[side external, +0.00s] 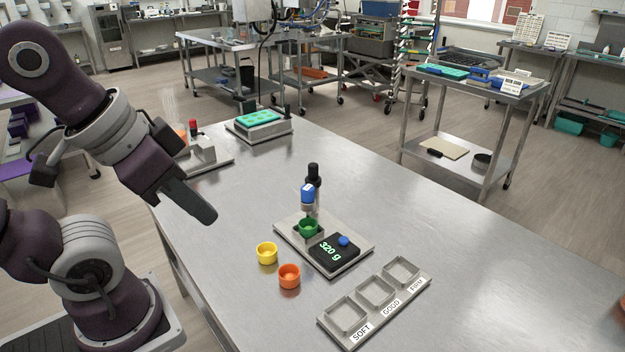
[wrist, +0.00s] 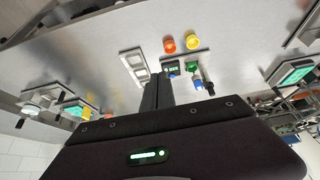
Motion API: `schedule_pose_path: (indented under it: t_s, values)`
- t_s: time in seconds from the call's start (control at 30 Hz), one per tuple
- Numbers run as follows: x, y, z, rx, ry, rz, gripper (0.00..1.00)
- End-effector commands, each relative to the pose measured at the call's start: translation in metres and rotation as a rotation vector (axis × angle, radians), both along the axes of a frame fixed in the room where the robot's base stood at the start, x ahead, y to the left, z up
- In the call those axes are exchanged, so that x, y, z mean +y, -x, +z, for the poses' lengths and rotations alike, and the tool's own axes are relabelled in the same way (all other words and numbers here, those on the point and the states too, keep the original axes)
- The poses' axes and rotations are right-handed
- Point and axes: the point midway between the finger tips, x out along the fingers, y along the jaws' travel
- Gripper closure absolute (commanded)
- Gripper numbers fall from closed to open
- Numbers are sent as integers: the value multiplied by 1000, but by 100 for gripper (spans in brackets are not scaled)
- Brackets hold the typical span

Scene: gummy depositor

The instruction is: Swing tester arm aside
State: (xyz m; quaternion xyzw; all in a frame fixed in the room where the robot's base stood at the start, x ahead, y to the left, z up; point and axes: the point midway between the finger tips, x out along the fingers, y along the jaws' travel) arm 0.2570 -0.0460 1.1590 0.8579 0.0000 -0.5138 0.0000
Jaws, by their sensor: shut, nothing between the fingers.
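The tester (side external: 322,245) stands on the steel table, a flat plate with a black display reading 320 g and a blue knob. Its arm (side external: 308,192), with a blue and white head on a black post, is over a green cup (side external: 308,229) on the plate. Whether the head touches the cup is unclear. In the wrist view the arm (wrist: 199,85) shows beside the green cup (wrist: 191,66). My gripper (side external: 207,216) is shut and empty, above the table to the left of the tester and apart from it. Its fingers (wrist: 157,84) also show in the wrist view.
A yellow cup (side external: 266,253) and an orange cup (side external: 289,276) stand just left of the tester. A depositor with a green mould (side external: 259,117) stands at the back. The table's right side is clear.

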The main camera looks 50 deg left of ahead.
Motion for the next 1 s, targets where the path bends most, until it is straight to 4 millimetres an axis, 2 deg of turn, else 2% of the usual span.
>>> schedule_pose_path:
  t_s: [0.13, 0.27, 0.37, 0.4, 0.47, 0.5, 0.57, 0.6, 0.7, 0.8, 0.9, 1.0]
  values:
    - [0, 0, 0, 0, 0, 0, 100]
    - [2, -10, 4, 15, -29, -10, 76]
    - [11, -49, 14, 77, -123, -71, 57]
    - [17, -72, 16, 114, -164, -115, 55]
    - [29, -112, 15, 171, -208, -197, 55]
    - [38, -138, 12, 205, -222, -259, 55]
    - [56, -178, 1, 244, -221, -352, 55]
    - [70, -203, -8, 257, -207, -416, 55]
    - [111, -258, -35, 241, -142, -545, 55]
    - [152, -293, -58, 179, -80, -622, 55]
    - [181, -310, -71, 121, -44, -655, 55]
    - [193, -316, -79, 95, -31, -666, 55]
